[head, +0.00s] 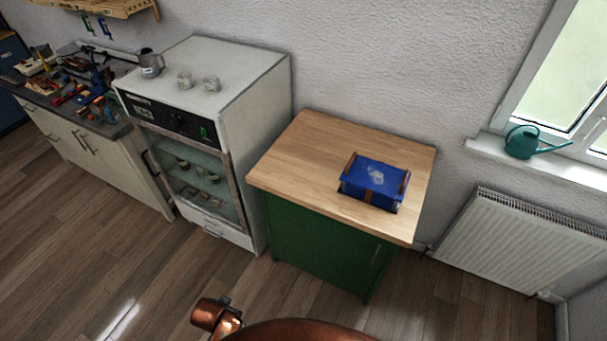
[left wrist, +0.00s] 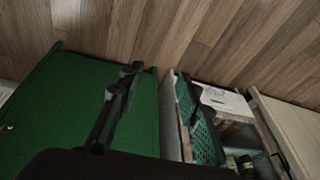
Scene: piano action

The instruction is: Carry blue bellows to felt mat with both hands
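The blue bellows (head: 375,178) is a blue box with a brown handle at each end and a pale patch on top. It rests on the wooden top (head: 300,150) of a green cabinet, towards its right side. No gripper touches it. My left gripper (left wrist: 160,85) shows in the left wrist view, with dark fingers spread apart and nothing between them. It is in front of the green cabinet's face (left wrist: 70,110), and the bellows is not in that view. My right gripper is in neither view. I cannot see a felt mat.
A white oven-like cabinet (head: 235,110) with metal cups on top stands left of the green cabinet. A cluttered workbench (head: 100,150) is farther left. A radiator (head: 520,240) and a teal watering can (head: 522,142) are at the right. The wooden top's left part is clear.

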